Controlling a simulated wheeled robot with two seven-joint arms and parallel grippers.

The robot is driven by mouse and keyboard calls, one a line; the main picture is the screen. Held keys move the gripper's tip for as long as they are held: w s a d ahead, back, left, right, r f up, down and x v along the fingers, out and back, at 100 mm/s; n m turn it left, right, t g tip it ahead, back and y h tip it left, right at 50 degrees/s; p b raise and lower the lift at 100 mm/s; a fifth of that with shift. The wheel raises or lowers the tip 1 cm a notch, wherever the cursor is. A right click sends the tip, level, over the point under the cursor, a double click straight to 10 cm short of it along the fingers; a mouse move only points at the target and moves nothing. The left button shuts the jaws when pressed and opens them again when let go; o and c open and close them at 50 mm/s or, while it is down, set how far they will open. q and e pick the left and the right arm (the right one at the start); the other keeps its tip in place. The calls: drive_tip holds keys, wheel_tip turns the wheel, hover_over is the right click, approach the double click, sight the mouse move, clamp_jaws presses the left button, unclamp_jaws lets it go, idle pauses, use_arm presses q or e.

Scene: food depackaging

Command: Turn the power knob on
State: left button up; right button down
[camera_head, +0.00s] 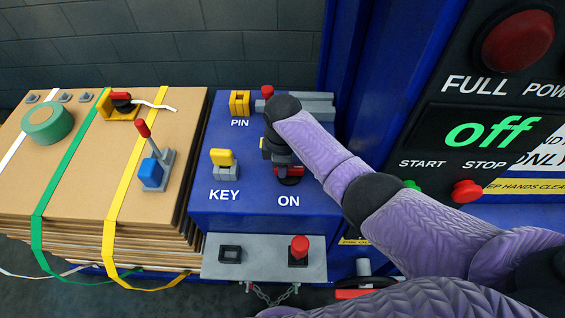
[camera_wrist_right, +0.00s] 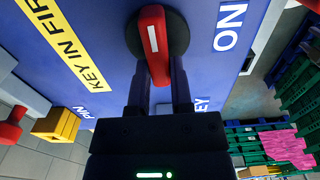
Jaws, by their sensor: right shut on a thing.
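The power knob (camera_head: 289,171) is red on a dark round base, just above the white "ON" label on the blue panel (camera_head: 232,115). In the wrist view the red knob (camera_wrist_right: 153,40) has a white stripe, and its lower end sits between the two fingers. My right gripper (camera_head: 281,160) is shut on the knob, pointing down from above; it also shows in the wrist view (camera_wrist_right: 161,88). The gripper partly hides the knob in the head view. The display (camera_head: 490,131) on the dark console reads "off" in green. My left gripper is not in view.
A yellow key piece (camera_head: 222,158) stands left of the knob, and a yellow pin block (camera_head: 239,103) behind. A grey ledge (camera_head: 263,262) with a red-topped lever (camera_head: 299,248) is in front. Strapped cardboard (camera_head: 100,150) with tools lies left. The console rises at right.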

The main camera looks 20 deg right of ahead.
drive_tip(key=m, duration=0.1)
drive_tip(key=m+p, duration=0.1)
drive_tip(key=shift+w+d+r+m, duration=0.1)
drive_tip(key=shift+w+r+m, duration=0.1)
drive_tip(key=shift+m, duration=0.2)
drive_tip(key=m, duration=0.2)
drive_tip(key=m+p, duration=0.1)
drive_tip(key=m, duration=0.1)
drive_tip(key=shift+w+d+f+m, duration=0.1)
drive_tip(key=shift+w+d+m, duration=0.1)
drive_tip(key=shift+m, duration=0.1)
drive_tip(key=m, duration=0.3)
drive_tip(key=m+p, duration=0.1)
drive_tip(key=shift+w+d, duration=0.15)
drive_tip(key=shift+d, duration=0.1)
drive_tip(key=m, duration=0.4)
drive_tip(key=m+p, duration=0.1)
drive_tip(key=m, duration=0.1)
drive_tip(key=shift+d, duration=0.4)
drive_tip(key=shift+m, duration=0.4)
drive_tip(key=c, duration=0.5)
unclamp_jaws()
